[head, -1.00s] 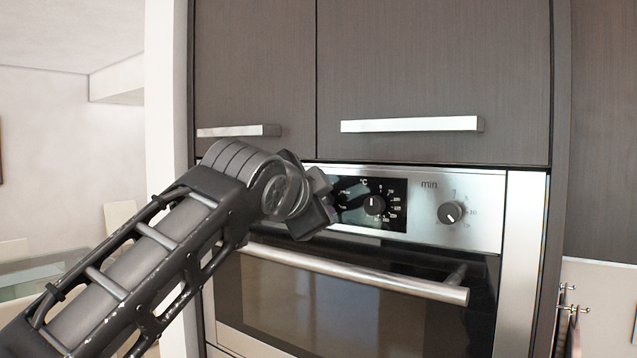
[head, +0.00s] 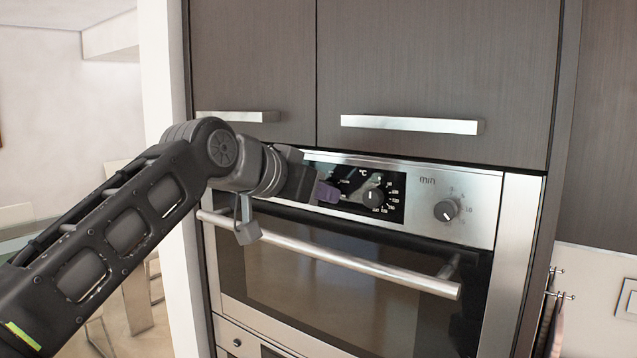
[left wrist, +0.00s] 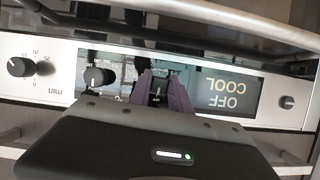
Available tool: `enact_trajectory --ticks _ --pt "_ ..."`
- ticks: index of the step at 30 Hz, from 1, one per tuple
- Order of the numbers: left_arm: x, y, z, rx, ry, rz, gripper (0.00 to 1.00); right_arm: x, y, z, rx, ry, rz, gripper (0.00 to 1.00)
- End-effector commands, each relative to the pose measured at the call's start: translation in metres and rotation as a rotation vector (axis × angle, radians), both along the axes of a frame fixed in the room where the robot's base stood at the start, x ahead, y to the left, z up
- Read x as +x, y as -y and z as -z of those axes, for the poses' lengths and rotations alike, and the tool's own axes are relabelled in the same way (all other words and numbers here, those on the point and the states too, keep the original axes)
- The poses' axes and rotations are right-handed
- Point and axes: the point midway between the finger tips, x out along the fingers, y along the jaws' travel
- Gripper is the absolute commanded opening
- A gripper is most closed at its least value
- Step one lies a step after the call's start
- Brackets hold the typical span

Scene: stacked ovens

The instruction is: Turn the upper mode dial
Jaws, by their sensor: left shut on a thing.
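My left gripper (head: 326,192) is at the upper oven's control panel, left of the °C dial (head: 373,196). In the left wrist view its purple fingers (left wrist: 160,92) stand on either side of a dark dial (left wrist: 157,94), the mode dial, and are shut on it. This dial sits between the °C dial (left wrist: 97,78) and the display (left wrist: 232,97) reading OFF and COOL, which appear upside down there. In the head view the mode dial is hidden behind my gripper. My right gripper is not in view.
The min dial (head: 446,210) is at the panel's right. The oven's long bar handle (head: 340,258) runs just below my left wrist. Cabinet doors with flat handles (head: 411,124) are above. A small knob (left wrist: 287,102) shows beyond the display in the left wrist view.

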Motion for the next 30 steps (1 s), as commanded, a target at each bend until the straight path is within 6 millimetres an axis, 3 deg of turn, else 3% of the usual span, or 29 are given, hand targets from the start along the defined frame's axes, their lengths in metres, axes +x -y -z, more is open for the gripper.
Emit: enact_trajectory --ticks 20,21,28,30 --pt "0.0001 0.0006 0.0018 -0.070 -0.055 0.001 0.00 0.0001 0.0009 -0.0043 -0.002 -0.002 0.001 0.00" --pt "0.0001 0.0006 0.0018 -0.070 -0.055 0.001 0.26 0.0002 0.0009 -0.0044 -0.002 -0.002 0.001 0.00" --pt "0.0001 0.0004 0.0010 -0.069 -0.053 0.001 0.45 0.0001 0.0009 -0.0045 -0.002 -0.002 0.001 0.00" --pt "0.0001 0.0003 0.0008 -0.069 -0.052 0.000 0.45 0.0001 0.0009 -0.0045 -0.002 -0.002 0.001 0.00"
